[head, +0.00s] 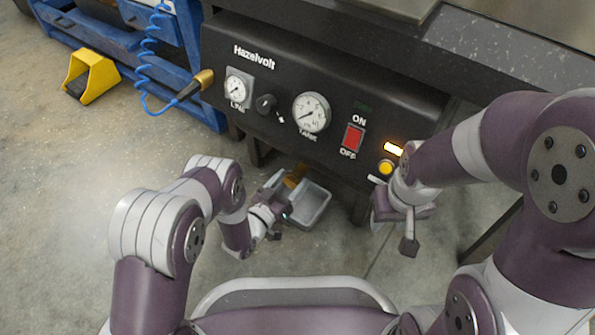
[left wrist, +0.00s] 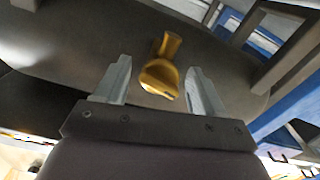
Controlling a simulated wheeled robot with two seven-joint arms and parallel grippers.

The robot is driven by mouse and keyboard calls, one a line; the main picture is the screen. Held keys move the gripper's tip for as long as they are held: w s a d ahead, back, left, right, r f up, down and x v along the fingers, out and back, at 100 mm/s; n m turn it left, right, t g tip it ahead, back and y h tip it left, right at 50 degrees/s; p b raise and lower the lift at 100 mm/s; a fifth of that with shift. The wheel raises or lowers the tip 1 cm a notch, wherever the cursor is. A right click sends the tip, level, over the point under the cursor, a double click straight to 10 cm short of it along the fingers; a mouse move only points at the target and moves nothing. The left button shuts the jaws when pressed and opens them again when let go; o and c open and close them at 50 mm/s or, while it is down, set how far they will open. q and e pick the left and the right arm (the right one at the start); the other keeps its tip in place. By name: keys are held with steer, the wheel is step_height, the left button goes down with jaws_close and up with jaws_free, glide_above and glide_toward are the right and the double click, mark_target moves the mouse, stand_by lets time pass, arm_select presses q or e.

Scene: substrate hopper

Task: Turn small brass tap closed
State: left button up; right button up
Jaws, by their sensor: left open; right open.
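The small brass tap (left wrist: 160,76) shows in the left wrist view, under a dark rounded body, with its broad handle end facing the camera. My left gripper (left wrist: 157,80) is open, with one finger on each side of the tap and visible gaps between. In the head view my left gripper (head: 277,208) is low under the front of the machine, beside a brownish part (head: 295,175) that I cannot surely identify as the tap. My right gripper (head: 394,228) is open and empty, below the panel's right end.
The black Hazelvolt panel (head: 290,72) carries two gauges, a knob (head: 266,104), a red switch (head: 353,138) and a yellow button (head: 386,167). A grey tray (head: 316,207) sits below. A brass hose fitting (head: 203,79) joins a blue coiled hose (head: 150,60). A yellow pedal (head: 90,76) is on the floor.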

arm_select(q)
steer(key=c, duration=1)
steer(key=m+p, duration=0.2)
steer(key=shift+r+m, duration=0.3)
steer(key=shift+m, duration=0.1)
steer(key=shift+m+p, duration=0.45)
steer(key=shift+m, duration=0.35)
steer(key=shift+f+m, duration=0.25)
steer(key=shift+m, duration=0.35)
steer(key=o, duration=1)
arm_select(e)
step_height(320, 180, up, 3)
steer(key=shift+s+f, duration=0.1)
